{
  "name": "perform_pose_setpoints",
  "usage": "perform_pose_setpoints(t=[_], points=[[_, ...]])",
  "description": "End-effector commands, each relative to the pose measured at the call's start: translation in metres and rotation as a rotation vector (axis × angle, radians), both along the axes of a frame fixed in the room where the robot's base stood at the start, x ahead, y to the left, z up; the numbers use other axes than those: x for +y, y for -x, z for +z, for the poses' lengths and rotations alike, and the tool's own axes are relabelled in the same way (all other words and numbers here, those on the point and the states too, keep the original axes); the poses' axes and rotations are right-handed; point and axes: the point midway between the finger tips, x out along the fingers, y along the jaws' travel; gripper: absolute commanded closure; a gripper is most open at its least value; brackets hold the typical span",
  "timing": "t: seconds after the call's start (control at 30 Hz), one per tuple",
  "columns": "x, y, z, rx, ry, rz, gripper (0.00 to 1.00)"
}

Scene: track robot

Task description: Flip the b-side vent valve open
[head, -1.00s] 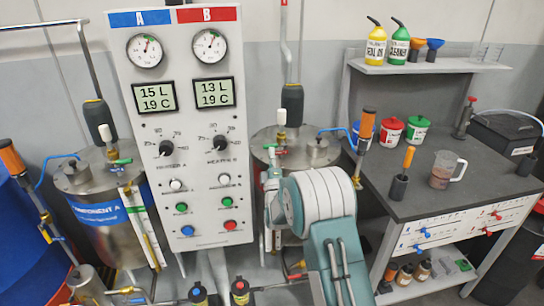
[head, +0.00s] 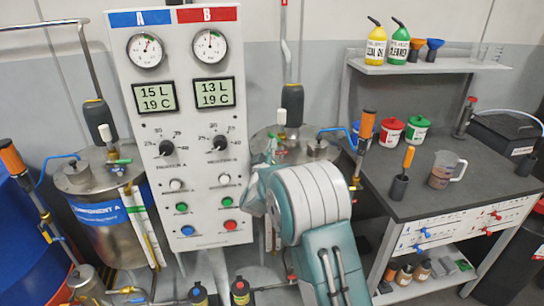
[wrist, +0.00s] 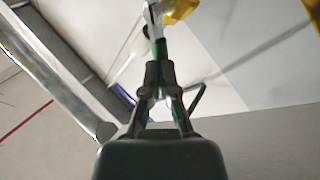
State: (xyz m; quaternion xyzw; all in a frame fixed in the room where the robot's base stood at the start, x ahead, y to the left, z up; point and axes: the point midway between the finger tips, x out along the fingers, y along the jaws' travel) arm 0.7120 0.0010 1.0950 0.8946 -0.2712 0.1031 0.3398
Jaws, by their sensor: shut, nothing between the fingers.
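The b-side tank (head: 318,150) stands right of the panel, with its steel lid and upper fittings showing. A white-capped post (head: 281,117) rises from the lid, with a small coloured fitting at its base. I cannot clearly tell the vent valve's handle position there. My gripper (wrist: 160,72) shows in the wrist view with its fingers together and empty. A green piece (wrist: 158,47) lies in line with the fingertips; I cannot tell whether they touch. In the head view my arm hides the gripper and the tank's front.
The control panel (head: 187,215) with gauges and knobs stands left of my arm. The a-side tank (head: 75,178) is farther left. A workbench (head: 440,195) is to the right, with cups and a jug (head: 446,170). Orange-handled tools (head: 366,125) stand near the tank.

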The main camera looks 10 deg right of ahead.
Motion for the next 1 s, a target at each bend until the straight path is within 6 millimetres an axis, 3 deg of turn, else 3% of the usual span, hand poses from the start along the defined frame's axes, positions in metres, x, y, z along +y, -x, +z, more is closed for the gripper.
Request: perform_pose_setpoints(t=[0.6, 1.0], points=[[-0.018, 0.0, 0.02, -0.002, -0.554, -0.001, 1.0], [-0.021, 0.0, 0.016, 0.001, -0.541, -0.001, 1.0]])
